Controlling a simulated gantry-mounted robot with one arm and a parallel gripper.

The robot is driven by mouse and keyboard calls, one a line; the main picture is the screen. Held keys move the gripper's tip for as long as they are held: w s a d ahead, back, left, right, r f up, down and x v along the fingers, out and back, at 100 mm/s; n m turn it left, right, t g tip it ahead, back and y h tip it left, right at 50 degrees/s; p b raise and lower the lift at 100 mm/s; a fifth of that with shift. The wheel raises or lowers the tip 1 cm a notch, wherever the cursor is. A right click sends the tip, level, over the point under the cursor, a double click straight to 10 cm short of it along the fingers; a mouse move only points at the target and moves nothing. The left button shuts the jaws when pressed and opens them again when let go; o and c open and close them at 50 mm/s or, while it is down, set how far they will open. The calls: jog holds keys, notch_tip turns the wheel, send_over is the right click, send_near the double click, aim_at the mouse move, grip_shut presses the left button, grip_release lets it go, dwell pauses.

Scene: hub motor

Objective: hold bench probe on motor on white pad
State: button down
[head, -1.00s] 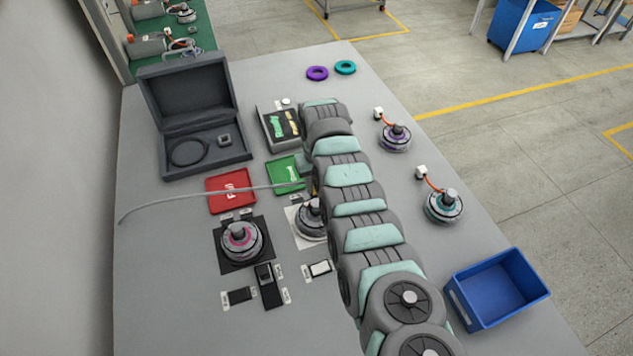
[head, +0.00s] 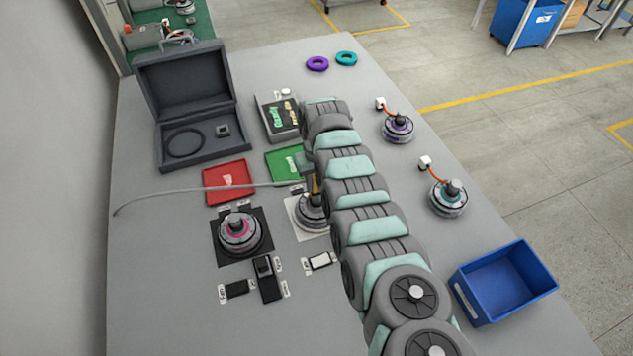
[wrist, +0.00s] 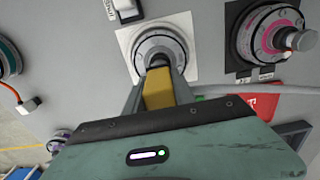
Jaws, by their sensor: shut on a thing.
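The motor (wrist: 160,46), a round grey unit, sits on the white pad (wrist: 186,22) in the wrist view. In the head view, the motor (head: 309,212) and the pad (head: 305,233) are partly behind my arm. My gripper (wrist: 157,92) is shut on the yellow bench probe (wrist: 158,88), which points down at the motor's top centre. The dark tip overlaps the hub; I cannot tell whether they touch. In the head view, a little of the yellow probe (head: 316,187) shows beside my arm, and a grey cable (head: 190,192) runs left from there.
A motor with a pink ring (head: 240,235) sits on a black pad to the left. Red (head: 221,187) and green (head: 278,163) trays lie behind. An open case (head: 185,100) stands at back left. Two wired motors (head: 448,198) and a blue bin (head: 505,285) are at right.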

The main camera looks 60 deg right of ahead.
jog(key=shift+f, duration=0.65)
dwell(1.2)
notch_tip(320, 180, up, 6)
jog(key=p, duration=0.5)
dwell(1.4)
